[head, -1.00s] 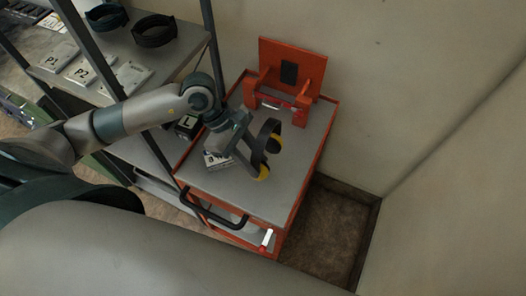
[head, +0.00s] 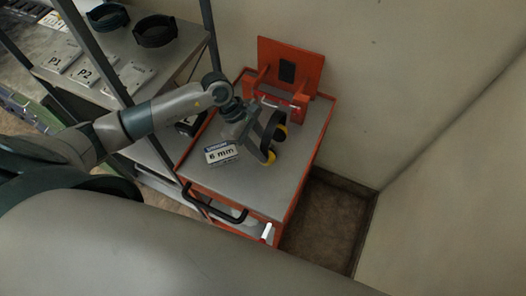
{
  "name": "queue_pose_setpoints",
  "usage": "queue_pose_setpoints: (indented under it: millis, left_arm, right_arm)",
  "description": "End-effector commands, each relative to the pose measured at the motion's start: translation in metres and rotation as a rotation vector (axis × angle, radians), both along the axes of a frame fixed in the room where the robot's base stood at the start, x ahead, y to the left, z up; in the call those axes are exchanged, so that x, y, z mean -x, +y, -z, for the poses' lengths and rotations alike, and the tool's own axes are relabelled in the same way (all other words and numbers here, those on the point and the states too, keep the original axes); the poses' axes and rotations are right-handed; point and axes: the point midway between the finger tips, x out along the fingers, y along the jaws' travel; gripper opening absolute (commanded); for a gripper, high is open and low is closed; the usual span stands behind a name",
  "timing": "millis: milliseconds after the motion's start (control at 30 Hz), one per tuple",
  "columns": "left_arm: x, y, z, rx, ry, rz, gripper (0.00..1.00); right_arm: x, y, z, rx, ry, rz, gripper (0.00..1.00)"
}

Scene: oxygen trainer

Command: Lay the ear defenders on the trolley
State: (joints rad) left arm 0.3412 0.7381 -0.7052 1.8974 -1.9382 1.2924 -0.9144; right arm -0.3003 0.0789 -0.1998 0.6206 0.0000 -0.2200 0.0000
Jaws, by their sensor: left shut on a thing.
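The ear defenders (head: 279,132), a dark band with yellow and black cups, are over the grey top of the red trolley (head: 245,187). My left gripper (head: 262,142) is shut on the band of the ear defenders. One yellow cup (head: 269,157) points toward the front of the trolley. I cannot tell whether the cups touch the trolley top. My right gripper is not in view.
A white label block marked 6 mm (head: 221,152) lies on the trolley left of the ear defenders. A red stand (head: 291,68) is at the trolley's back. A shelf with plates (head: 90,72) and dark rings (head: 154,31) stands at left. The trolley's front right is clear.

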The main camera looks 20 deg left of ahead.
Motion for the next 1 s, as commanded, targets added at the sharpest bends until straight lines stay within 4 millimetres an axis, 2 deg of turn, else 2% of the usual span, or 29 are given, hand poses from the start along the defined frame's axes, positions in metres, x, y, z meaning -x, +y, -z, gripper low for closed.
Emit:
queue_pose_setpoints:
  millis: [100,233,733,767,800,833,1000]
  left_arm:
    - [0.002,0.0,0.01,0.0,0.005,-0.001,0.02]
    - [0.001,0.0,0.025,0.0,0.004,-0.002,0.02]
    - [0.0,0.0,0.036,-0.001,-0.001,0.001,0.02]
    - [0.001,0.0,0.035,-0.001,0.001,0.001,0.36]
    - [0.001,0.0,0.035,-0.001,0.001,0.001,0.45]
    - [0.001,0.0,0.035,-0.001,0.001,0.001,0.5]
    - [0.001,0.0,0.035,-0.001,0.001,0.001,0.5]
  right_arm:
    - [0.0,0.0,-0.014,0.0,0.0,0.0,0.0]
    - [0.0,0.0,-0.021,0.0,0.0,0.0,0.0]
    - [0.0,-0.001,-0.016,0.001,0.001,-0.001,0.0]
    - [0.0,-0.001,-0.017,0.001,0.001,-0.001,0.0]
    - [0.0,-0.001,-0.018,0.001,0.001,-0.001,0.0]
    - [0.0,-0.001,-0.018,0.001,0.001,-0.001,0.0]
    - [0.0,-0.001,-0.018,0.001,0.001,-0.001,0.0]
